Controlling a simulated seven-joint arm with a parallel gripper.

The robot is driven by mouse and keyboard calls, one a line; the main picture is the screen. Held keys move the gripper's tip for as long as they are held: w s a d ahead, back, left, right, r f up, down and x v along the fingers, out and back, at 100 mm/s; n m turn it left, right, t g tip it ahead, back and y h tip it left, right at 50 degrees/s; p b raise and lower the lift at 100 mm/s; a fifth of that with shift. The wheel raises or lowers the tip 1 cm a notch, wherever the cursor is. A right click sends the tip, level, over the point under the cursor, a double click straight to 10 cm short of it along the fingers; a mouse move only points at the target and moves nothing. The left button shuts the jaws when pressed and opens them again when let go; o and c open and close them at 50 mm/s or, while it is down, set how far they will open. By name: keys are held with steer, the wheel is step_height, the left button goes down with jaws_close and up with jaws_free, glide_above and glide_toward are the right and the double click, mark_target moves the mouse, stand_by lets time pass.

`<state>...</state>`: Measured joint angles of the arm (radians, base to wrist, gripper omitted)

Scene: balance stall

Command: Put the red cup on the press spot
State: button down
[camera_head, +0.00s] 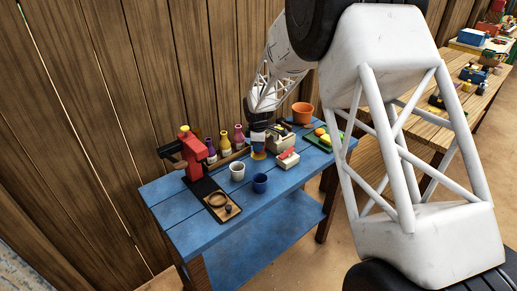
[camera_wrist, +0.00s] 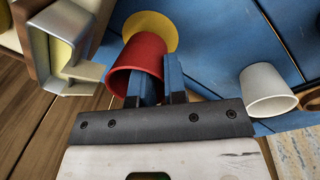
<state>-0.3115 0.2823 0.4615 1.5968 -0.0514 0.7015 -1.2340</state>
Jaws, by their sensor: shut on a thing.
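My gripper (camera_wrist: 160,82) is shut on the red cup (camera_wrist: 137,60), with its fingers at the cup's near wall. The cup is tilted in the wrist view, its mouth toward the camera. A yellow disc (camera_wrist: 152,27) shows beyond the cup and is partly hidden by it; I cannot tell whether they touch. In the head view my gripper (camera_head: 258,143) is over the blue table (camera_head: 185,228), just above the yellow disc (camera_head: 258,155), and the cup is mostly hidden. A red and black press (camera_head: 193,152) stands at the table's left end.
A white cup (camera_head: 237,172) and a blue cup (camera_head: 260,184) stand left of and in front of my gripper. Several bottles (camera_head: 239,138) line the back.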

steer(key=shift+f, duration=0.8)
steer(key=shift+f, duration=0.1)
steer(key=c, duration=1.2)
jaws_free()
steer(key=shift+o, duration=0.2)
step_height(320, 180, up, 12)
steer(key=s, duration=0.1)
steer(key=shift+s, duration=0.1)
